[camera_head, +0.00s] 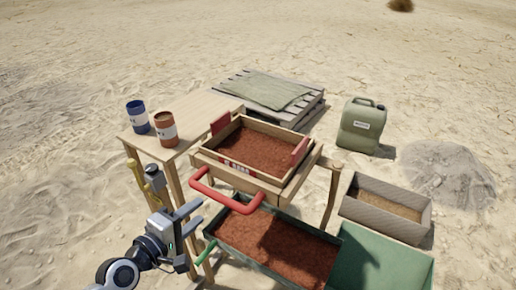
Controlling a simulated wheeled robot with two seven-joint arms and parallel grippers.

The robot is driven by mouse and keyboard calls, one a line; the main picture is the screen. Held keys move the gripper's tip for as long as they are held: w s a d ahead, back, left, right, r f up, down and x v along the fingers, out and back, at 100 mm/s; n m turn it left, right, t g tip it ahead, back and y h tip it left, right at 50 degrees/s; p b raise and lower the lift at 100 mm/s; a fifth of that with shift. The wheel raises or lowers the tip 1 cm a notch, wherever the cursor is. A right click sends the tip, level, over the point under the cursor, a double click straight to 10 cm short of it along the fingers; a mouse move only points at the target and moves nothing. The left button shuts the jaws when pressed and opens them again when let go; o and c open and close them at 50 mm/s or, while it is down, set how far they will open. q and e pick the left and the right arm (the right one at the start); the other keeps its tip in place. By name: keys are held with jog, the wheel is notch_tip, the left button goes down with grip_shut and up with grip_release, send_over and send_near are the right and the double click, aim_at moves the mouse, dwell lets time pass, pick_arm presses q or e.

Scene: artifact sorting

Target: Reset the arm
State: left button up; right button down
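My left arm comes in at the lower left. My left gripper (197,214) is open, with nothing seen between its fingers. It is in front of the wooden table, left of the red handle (225,196) of a wooden sieve tray (309,160) filled with reddish soil, and apart from it. A green-rimmed tray (318,233) of reddish soil lies below and to the right of the gripper. My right gripper is not in view.
A blue can (137,117) and a brown can (166,130) stand on the wooden table (195,108). A pallet with a green cloth (265,89), a green jerrycan (361,128), a grey box (380,192) and a green crate (385,262) surround the sieve. Open sand lies left.

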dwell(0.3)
pick_arm(q)
jog(key=s+a+f+m+g+y, duration=0.1)
jog(key=s+f+m+y, duration=0.2)
jog(key=s+f+m, duration=0.3)
jog(key=s+a+f+m+g+y, duration=0.1)
jog(key=s+f+m+g+y, duration=0.1)
jog(key=s+f+m, duration=0.4)
jog(key=s+m, duration=0.2)
jog(key=s, duration=0.3)
jog(key=shift+s+a+f+y, duration=0.15)
jog(key=shift+s+a+y, duration=0.05)
jog(key=shift+s+y, duration=0.2)
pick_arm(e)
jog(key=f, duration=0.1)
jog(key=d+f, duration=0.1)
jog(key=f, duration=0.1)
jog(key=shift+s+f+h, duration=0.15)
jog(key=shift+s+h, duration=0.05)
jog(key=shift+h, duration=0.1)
